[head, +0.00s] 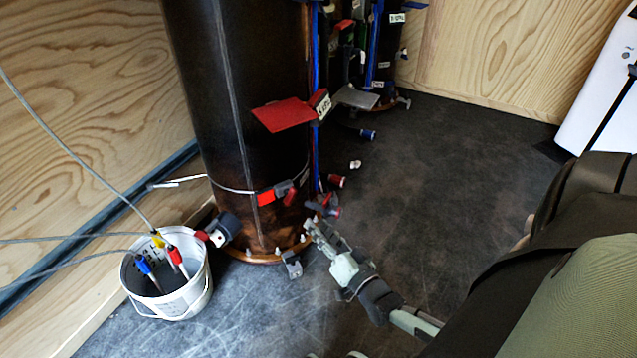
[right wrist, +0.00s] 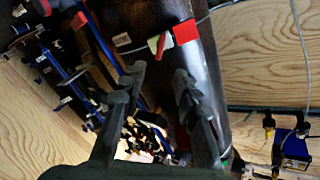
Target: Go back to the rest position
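My right gripper (head: 316,228) is low in front of the foot of a tall dark cylinder (head: 225,110), close to its small fittings. In the right wrist view its two fingers (right wrist: 160,80) are spread apart, with nothing held between them. The cylinder shows behind them, with a red patch (right wrist: 185,32) on it. I cannot tell whether a fingertip touches any fitting. My left gripper is not in view.
A white bucket (head: 190,297) with coloured connectors and cables stands left of the cylinder. A red plate (head: 283,115) and a grey plate (head: 356,97) jut out above. Another cylinder stands behind. Dark floor (head: 440,160) is clear to the right. Wooden walls (head: 95,95) enclose the space.

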